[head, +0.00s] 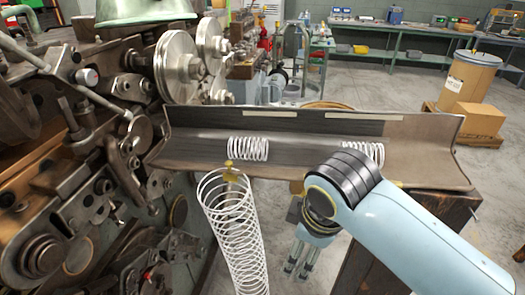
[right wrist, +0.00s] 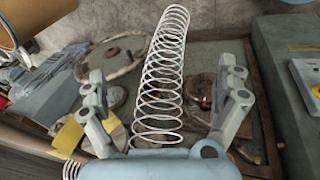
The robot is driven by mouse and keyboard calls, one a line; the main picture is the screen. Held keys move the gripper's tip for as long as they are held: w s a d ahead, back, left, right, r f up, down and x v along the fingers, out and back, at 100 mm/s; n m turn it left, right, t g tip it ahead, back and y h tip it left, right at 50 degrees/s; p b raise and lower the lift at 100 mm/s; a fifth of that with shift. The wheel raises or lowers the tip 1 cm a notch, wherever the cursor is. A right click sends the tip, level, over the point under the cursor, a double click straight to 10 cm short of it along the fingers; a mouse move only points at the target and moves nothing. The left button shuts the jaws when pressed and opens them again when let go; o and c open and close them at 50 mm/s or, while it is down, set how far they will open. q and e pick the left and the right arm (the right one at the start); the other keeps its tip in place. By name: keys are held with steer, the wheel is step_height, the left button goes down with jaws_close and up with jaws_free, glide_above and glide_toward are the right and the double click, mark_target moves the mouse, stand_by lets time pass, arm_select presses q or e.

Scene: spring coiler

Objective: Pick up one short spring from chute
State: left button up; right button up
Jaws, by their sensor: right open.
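The chute (head: 425,145) is a long, dark, angled trough in the head view. One short white spring (head: 248,149) lies in it left of centre. A second short spring (head: 362,153) lies further right, partly hidden by my right arm. My right gripper (head: 297,268) points down in front of the chute, below its front edge, open and empty. In the right wrist view its two fingers (right wrist: 160,78) are spread wide. A long white spring shows between them there (right wrist: 163,85); I cannot tell how far beyond them it is. My left gripper is not in view.
The long spring (head: 235,225) hangs in front of the chute, left of my right gripper. The coiling machine (head: 90,150) with wheels and levers fills the left side. A brown drum (head: 468,82) and cardboard box (head: 470,120) stand behind right. Open floor lies behind the chute.

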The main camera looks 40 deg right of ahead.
step_height(320, 180, up, 10)
steer(key=p, duration=0.3)
steer(key=w+r+n, duration=0.1)
steer(key=w+n, duration=0.2)
steer(key=w+r+n, duration=0.1)
steer(key=w+n, duration=0.2)
steer(key=w+r+n+h, duration=0.1)
steer(key=w+n, duration=0.2)
steer(key=shift+n+b, duration=0.3)
steer(key=shift+n, duration=0.1)
steer(key=n+h, duration=0.1)
steer(key=n, duration=0.9)
glide_toward(247, 139)
steer(key=shift+g, duration=0.4)
steer(key=x, duration=0.5)
steer(key=shift+w+a+p, duration=0.15)
steer(key=shift+w+p, duration=0.05)
steer(key=shift+p, duration=0.1)
steer(key=p+x, duration=0.1)
steer(key=x, duration=0.4)
steer(key=shift+w+f, duration=0.15)
steer(key=shift+f, duration=0.05)
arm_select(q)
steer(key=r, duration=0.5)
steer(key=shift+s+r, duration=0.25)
arm_select(e)
steer(key=c, duration=1.2)
steer(key=shift+r, duration=0.1)
